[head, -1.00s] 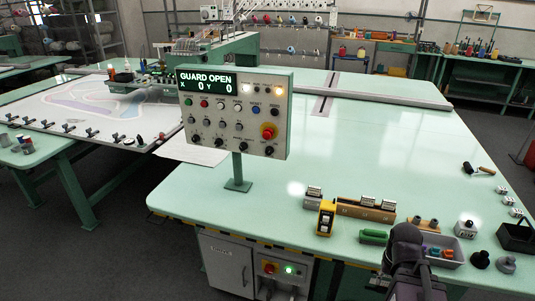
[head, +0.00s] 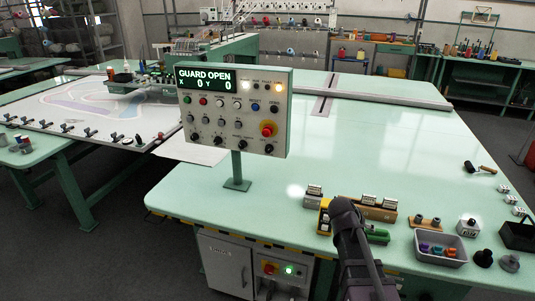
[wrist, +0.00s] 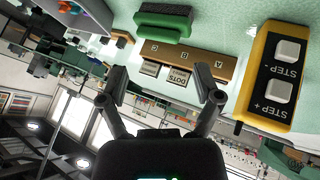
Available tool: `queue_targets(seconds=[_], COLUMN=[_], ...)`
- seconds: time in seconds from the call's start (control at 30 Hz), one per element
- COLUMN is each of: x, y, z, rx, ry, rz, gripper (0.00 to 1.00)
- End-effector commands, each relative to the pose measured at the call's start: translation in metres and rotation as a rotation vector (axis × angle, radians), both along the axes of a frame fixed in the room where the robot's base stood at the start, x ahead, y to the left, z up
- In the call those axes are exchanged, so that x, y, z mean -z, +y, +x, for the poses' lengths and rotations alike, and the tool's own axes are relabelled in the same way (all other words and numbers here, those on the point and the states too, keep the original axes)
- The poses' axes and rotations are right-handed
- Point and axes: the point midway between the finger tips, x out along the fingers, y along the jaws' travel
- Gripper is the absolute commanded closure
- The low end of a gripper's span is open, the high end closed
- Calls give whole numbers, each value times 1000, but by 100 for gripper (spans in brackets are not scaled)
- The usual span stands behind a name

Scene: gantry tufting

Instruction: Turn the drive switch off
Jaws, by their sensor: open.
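The control panel (head: 233,110) stands upright on a post, with "GUARD OPEN" on its display, several buttons, a row of small dark knobs and a red emergency knob (head: 268,129).
A yellow step pendant (wrist: 275,78), the wooden rack (wrist: 188,60) and a green-handled piece (wrist: 163,18) lie close around my gripper. A grey tray (head: 441,258) of coloured pieces stands right of my arm. The tabletop (head: 390,140) behind is clear.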

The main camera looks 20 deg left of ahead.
Motion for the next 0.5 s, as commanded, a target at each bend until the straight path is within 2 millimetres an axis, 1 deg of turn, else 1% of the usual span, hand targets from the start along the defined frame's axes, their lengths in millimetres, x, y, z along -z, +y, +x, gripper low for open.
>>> queue_targets(seconds=[0.03,0.17,0.2,0.27,0.3,0.37,0.47,0.5], x=[-2,-16,-20,-27,-31,-38,-50,-55], y=[18,55,67,86,100,121,161,180], z=[15,41,48,57,62,71,82,86], rx=[-16,-53,-67,-90,-107,-134,-190,-215], ry=[-52,-190,-229,-289,-329,-388,-490,-533], rz=[-22,-69,-79,-93,-100,-108,-116,-117], gripper=[17,17,17,17,17,17,17,17])
